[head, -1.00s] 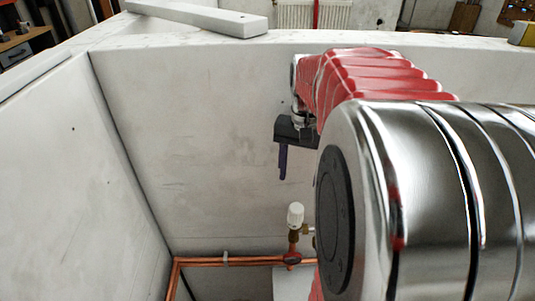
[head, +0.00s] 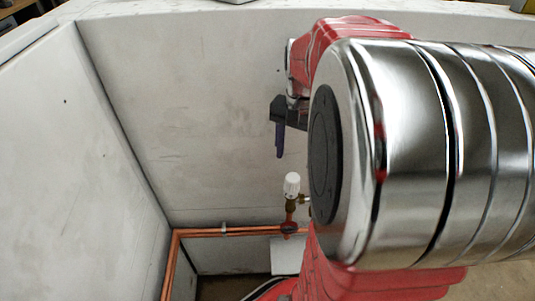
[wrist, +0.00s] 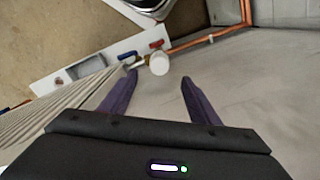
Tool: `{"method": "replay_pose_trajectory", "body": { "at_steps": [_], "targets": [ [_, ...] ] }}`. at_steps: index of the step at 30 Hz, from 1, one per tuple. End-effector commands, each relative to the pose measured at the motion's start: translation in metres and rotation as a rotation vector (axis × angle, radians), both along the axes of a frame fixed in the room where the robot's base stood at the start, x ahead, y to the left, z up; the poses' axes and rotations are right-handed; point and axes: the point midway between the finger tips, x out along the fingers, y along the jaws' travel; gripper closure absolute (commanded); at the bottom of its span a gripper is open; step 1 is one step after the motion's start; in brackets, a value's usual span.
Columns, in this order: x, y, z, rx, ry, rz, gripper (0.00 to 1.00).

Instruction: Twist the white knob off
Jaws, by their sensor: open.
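The white knob (head: 291,185) tops a brass valve (head: 291,201) on the copper pipework, low by the back wall in the head view. In the wrist view the knob (wrist: 159,64) shows end-on, beyond my fingertips and between them, nearer the left one. My gripper (wrist: 158,78) is open and empty, its two purple fingers spread apart. In the head view one purple finger (head: 279,138) points down, above the knob and slightly left of it, clear of it. The other finger is hidden there.
Copper pipes (head: 200,232) run along the back wall (head: 190,110) and turn down near the left wall (head: 70,160). A ribbed radiator (wrist: 55,118) stands on the left in the wrist view. A pale panel (head: 285,256) sits below the valve.

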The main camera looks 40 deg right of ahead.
Motion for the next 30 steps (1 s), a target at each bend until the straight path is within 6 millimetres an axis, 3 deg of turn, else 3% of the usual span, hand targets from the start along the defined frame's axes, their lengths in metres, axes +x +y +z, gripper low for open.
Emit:
{"method": "replay_pose_trajectory", "body": {
  "at_steps": [18, 24, 30],
  "targets": [
    [0.0, 0.001, -0.087, 0.002, 0.002, 0.0, 0.44],
    [0.001, 0.001, -0.102, 0.001, 0.0, 0.0, 0.44],
    [0.001, 0.0, -0.104, 0.0, 0.0, 0.0, 0.44]
  ]
}}
